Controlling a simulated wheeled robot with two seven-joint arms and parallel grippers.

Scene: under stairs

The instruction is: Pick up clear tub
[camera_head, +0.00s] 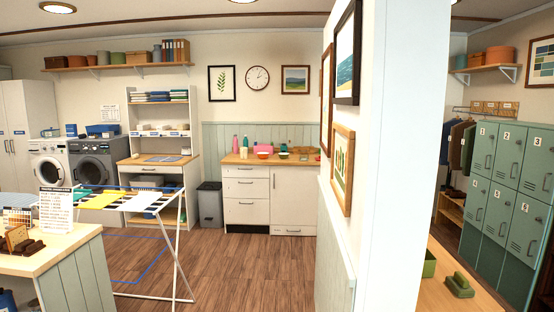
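I cannot make out a clear tub for certain in the head view. Small items stand on the far wooden-topped counter (268,160), among them a green bottle (235,143), a pink bottle (245,141), an orange-red bowl (263,155) and a pink box (263,148). They are too small to tell whether one is clear. A bluish container (150,181) sits under the desk top of the white hutch (159,110), but its material is unclear. Neither of my grippers shows in the view.
A white drying rack (183,253) with cloths stands at mid left, beside a wooden-topped counter (70,247). A white wall end (393,160) blocks the middle right. Green lockers (503,205) stand far right. Wooden floor (250,262) is open before the far counter.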

